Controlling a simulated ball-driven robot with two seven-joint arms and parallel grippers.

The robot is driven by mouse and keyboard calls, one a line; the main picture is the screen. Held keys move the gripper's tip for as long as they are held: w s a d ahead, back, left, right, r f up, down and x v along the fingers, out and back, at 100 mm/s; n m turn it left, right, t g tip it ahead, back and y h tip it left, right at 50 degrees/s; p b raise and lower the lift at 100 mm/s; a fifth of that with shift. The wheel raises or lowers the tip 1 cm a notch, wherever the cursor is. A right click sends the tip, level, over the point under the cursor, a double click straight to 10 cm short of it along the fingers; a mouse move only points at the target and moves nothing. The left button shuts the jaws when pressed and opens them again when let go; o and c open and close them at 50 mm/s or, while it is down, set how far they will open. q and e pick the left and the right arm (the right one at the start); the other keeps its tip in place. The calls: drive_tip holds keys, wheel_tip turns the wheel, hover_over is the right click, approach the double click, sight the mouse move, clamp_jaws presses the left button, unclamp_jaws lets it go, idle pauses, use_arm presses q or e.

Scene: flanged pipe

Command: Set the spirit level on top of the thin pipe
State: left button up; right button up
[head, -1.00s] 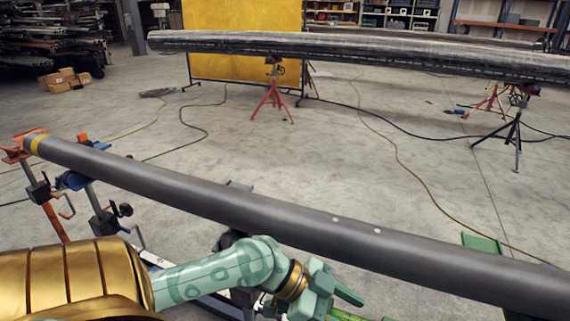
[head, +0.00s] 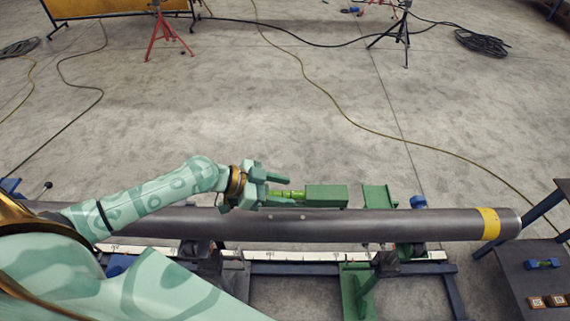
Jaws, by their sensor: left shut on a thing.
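The thin grey pipe (head: 400,224) runs across the lower part of the head view, with a yellow band (head: 487,224) near its right end. My left gripper (head: 284,192) is shut on a green tool that appears to be the spirit level (head: 326,195). It has a narrow bright green part between the fingers and a wider green block to the right. The level lies roughly along the pipe, at its upper edge in the picture. I cannot tell whether it touches the pipe. My right gripper is out of view.
A green stand (head: 357,280) and blue frame rails (head: 300,269) lie below the pipe. A dark table (head: 515,275) at the lower right bears a small blue thing (head: 543,264). Hoses and tripod stands lie farther back. The floor behind the pipe is mostly clear.

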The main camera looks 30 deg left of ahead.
use_arm(q)
drive_tip(key=shift+f+b, duration=0.6)
drive_tip(key=shift+f, duration=0.15)
wheel_tip(320, 180, down, 2)
drive_tip(key=shift+f+b, duration=0.2)
drive_tip(key=shift+b, duration=0.55)
wheel_tip(320, 180, down, 2)
drive_tip(key=shift+b, duration=0.65)
drive_tip(key=shift+f+b, duration=0.3)
drive_tip(key=shift+f, duration=0.25)
drive_tip(key=shift+f+b, duration=0.45)
drive_tip(key=shift+b, duration=0.15)
drive_tip(key=shift+r, duration=0.1)
